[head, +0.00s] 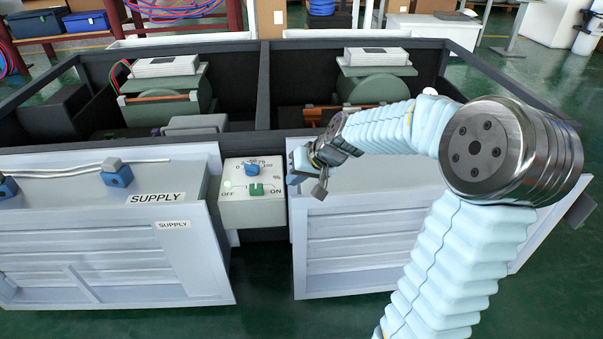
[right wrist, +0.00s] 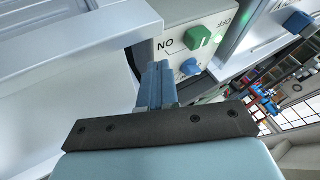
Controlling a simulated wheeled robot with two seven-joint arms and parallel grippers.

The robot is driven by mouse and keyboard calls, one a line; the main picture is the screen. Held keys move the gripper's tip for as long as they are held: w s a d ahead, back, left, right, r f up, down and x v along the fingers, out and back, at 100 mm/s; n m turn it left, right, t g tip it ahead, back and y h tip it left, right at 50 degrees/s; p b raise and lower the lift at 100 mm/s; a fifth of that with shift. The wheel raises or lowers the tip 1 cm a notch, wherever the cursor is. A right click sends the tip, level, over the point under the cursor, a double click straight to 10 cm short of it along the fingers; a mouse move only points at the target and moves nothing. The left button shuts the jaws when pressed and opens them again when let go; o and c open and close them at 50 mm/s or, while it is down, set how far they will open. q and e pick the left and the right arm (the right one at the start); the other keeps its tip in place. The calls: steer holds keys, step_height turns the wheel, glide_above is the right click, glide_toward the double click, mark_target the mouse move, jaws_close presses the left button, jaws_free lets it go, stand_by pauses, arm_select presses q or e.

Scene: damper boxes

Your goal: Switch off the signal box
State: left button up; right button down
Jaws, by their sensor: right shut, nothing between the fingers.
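The signal box (head: 265,213) is a pale grey box between two light-grey damper boxes. Its face has a blue knob (head: 252,169) above a green switch (head: 256,189), with OFF printed on the left and ON on the right. The switch sits between the labels; I cannot tell its exact setting. A pale green light (head: 227,184) shows near OFF. My right gripper (head: 299,168) is shut and empty, just right of the signal box. In the right wrist view, its blue fingers (right wrist: 157,85) are beside the green switch (right wrist: 199,37) and the blue knob (right wrist: 189,67), apparently not touching them.
The left damper box (head: 110,225), marked SUPPLY, carries a rod and blue clamps (head: 117,175). The right damper box (head: 345,225) lies below my right arm. Behind is a dark-walled frame (head: 262,90) with green motor units (head: 372,85). Green floor shows in front.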

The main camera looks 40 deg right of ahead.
mark_target(256, 187)
steer(key=x, duration=0.4)
steer(key=shift+s+b, duration=0.1)
steer(key=shift+b, duration=0.25)
steer(key=shift+w+a+r+p, duration=0.15)
steer(key=shift+w+a+p, duration=0.15)
steer(key=shift+a, duration=0.25)
steer(key=shift+w+a+r+p, duration=0.15)
steer(key=shift+w+a+p, duration=0.15)
steer(key=shift+a, duration=0.25)
steer(key=shift+w+a+f, duration=0.1)
steer(key=shift+w+a, duration=0.3)
steer(key=shift+a, duration=0.15)
steer(key=w+a, duration=0.1)
steer(key=a+p, duration=0.1)
steer(key=a, duration=0.1)
steer(key=shift+w, duration=0.4)
steer(key=shift+d, duration=0.1)
